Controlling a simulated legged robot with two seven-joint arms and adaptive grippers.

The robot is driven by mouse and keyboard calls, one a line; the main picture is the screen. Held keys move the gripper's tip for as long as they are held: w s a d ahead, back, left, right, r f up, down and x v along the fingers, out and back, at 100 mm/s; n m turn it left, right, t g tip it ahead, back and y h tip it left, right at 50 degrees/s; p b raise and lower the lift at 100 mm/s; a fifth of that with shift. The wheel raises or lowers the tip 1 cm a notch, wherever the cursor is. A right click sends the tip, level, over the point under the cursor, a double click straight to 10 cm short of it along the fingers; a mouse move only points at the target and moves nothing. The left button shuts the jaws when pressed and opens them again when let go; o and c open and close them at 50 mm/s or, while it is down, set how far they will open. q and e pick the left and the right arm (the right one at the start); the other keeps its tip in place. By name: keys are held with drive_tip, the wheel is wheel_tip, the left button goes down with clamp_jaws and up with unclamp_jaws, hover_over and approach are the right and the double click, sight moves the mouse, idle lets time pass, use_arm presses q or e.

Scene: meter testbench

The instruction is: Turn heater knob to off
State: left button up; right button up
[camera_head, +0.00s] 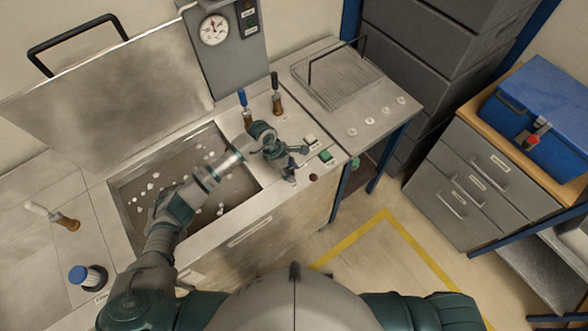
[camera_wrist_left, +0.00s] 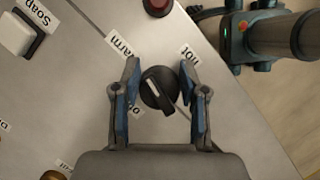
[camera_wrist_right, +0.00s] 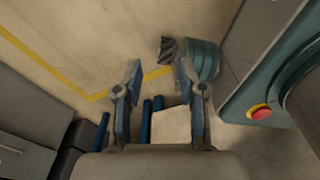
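The heater knob (camera_wrist_left: 158,92) is a round black dial with a white line, seen in the left wrist view. The line runs from upper left, on the side of the "warm" label (camera_wrist_left: 120,43), to lower right. The "hot" label (camera_wrist_left: 188,52) is at upper right. A label starting with "o" (camera_wrist_left: 137,110) is partly hidden by a finger at lower left. My left gripper (camera_wrist_left: 160,68) is open, with one finger on each side of the knob; contact is unclear. In the head view my left gripper (camera_head: 290,162) covers the knob. My right gripper (camera_wrist_right: 158,68) is open and empty above the floor.
A red button (camera_wrist_left: 157,5) and a white soap button (camera_wrist_left: 20,35) are near the knob. The sink basin (camera_head: 150,203) and raised lid (camera_head: 110,90) are left of the gripper. Two levers (camera_head: 277,95) stand behind. A green button (camera_head: 326,156) is to the right.

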use_arm(q)
drive_tip(key=a, duration=0.3)
drive_tip(key=shift+w+f, duration=0.15)
drive_tip(key=shift+w, duration=0.1)
drive_tip(key=shift+c, duration=1.3)
drive_tip(key=shift+a, duration=0.3)
drive_tip(key=shift+s+d, duration=0.1)
drive_tip(key=shift+d, duration=0.05)
drive_tip(key=shift+s+d, duration=0.15)
drive_tip(key=shift+d, duration=0.75)
use_arm(e)
drive_tip(key=shift+a+r, duration=0.25)
drive_tip(key=shift+a, duration=0.05)
